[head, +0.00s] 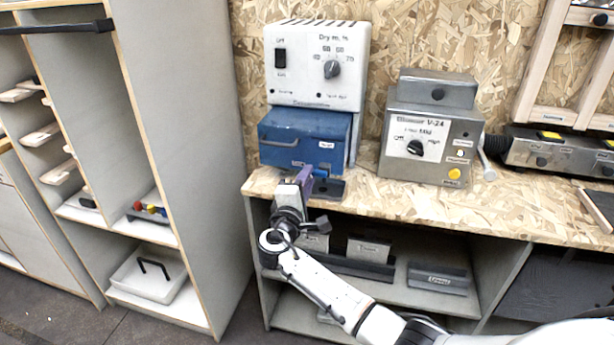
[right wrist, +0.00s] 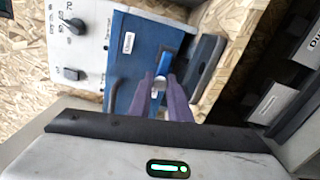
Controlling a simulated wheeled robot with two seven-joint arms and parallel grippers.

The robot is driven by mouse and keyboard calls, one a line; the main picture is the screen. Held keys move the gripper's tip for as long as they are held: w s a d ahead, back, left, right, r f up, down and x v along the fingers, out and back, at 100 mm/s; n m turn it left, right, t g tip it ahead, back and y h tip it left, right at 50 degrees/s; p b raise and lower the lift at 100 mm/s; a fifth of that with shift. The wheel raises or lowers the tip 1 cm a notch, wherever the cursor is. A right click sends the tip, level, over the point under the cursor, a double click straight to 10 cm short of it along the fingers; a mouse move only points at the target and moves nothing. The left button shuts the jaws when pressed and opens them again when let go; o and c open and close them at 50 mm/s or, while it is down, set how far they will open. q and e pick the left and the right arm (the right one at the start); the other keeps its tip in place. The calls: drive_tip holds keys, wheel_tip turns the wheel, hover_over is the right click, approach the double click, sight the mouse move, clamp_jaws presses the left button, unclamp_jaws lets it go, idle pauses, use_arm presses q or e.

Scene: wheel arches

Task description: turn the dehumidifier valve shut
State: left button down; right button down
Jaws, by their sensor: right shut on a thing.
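The dehumidifier (head: 315,65) stands at the back left of the bench, with a white top and a blue lower tank (head: 300,130). A blue valve lever (head: 321,173) sticks out low at the tank's front right; it also shows in the right wrist view (right wrist: 172,65). My right gripper (head: 306,174) is at the bench's front edge, in front of the tank. The valve's body is mostly hidden. My left gripper is not in view.
A grey control box (head: 430,130) with a dial stands right of the dehumidifier on the chipboard bench (head: 400,200). A dark tray (head: 328,190) sits at the bench edge by the lever. Shelves with grey boxes lie below; a tall cabinet (head: 185,100) stands left.

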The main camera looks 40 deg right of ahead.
drive_tip(key=shift+f+n, duration=0.1)
drive_tip(key=shift+n, duration=0.2)
drive_tip(key=c, duration=1.9)
unclamp_jaws()
drive_tip(key=shift+o, duration=0.2)
drive_tip(key=v, duration=1)
drive_tip(key=shift+s, duration=0.2)
